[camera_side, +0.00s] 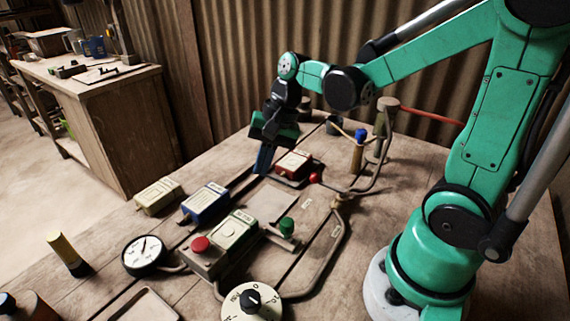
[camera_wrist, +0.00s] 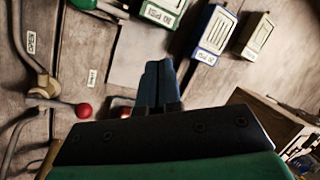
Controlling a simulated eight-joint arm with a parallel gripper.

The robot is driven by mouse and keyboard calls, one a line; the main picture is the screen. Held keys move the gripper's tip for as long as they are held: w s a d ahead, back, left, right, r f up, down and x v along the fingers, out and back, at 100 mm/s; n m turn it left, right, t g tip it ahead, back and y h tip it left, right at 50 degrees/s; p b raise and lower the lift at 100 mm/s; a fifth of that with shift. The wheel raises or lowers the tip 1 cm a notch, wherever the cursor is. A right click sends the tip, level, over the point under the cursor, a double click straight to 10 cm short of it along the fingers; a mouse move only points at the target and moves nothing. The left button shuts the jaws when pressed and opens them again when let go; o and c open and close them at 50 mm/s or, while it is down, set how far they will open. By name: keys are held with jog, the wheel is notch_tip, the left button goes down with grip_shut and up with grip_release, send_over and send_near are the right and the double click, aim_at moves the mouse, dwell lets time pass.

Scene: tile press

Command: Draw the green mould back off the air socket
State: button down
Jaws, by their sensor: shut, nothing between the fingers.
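The green mould (camera_side: 236,229) is a pale green box with a labelled top. It lies on the table at the front middle, against a grey box with a red button (camera_side: 201,244). In the wrist view the green mould (camera_wrist: 163,9) is cut off by the top edge, its PSI label facing me. The air socket cannot be made out, so I cannot tell how the mould sits on it. My gripper (camera_side: 262,168) points down behind the green mould, well apart from it, near the red mould (camera_side: 294,163). Its blue fingers (camera_wrist: 158,68) are together and empty.
The blue mould (camera_side: 206,203) and cream mould (camera_side: 158,196) lie left of my gripper. A green knob (camera_side: 287,226), a red ball (camera_side: 315,178) and pipes (camera_side: 328,246) lie right. A gauge (camera_side: 144,254) and dial (camera_side: 252,303) stand in front. A bare plate (camera_side: 265,203) lies mid-table.

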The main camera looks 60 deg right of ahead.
aim_at(223, 235)
jog(key=f+m+y, duration=0.1)
jog(key=m, duration=0.1)
jog(key=d+f+m+g+y, duration=0.1)
jog(key=f+m, duration=0.1)
jog(key=w+d+f+m+g+y, duration=0.1)
jog(key=m, duration=0.1)
jog(key=shift+d+f, duration=0.2)
jog(key=shift+f, duration=0.2)
jog(key=shift+d+f+m+y, duration=0.1)
jog(key=shift+f+m+y, duration=0.3)
jog(key=shift+m+y, duration=0.1)
jog(key=a, duration=1.1)
jog(key=shift+a, duration=0.3)
jog(key=shift+a+f, duration=0.2)
jog(key=shift+f, duration=0.65)
jog(key=shift+d, duration=0.1)
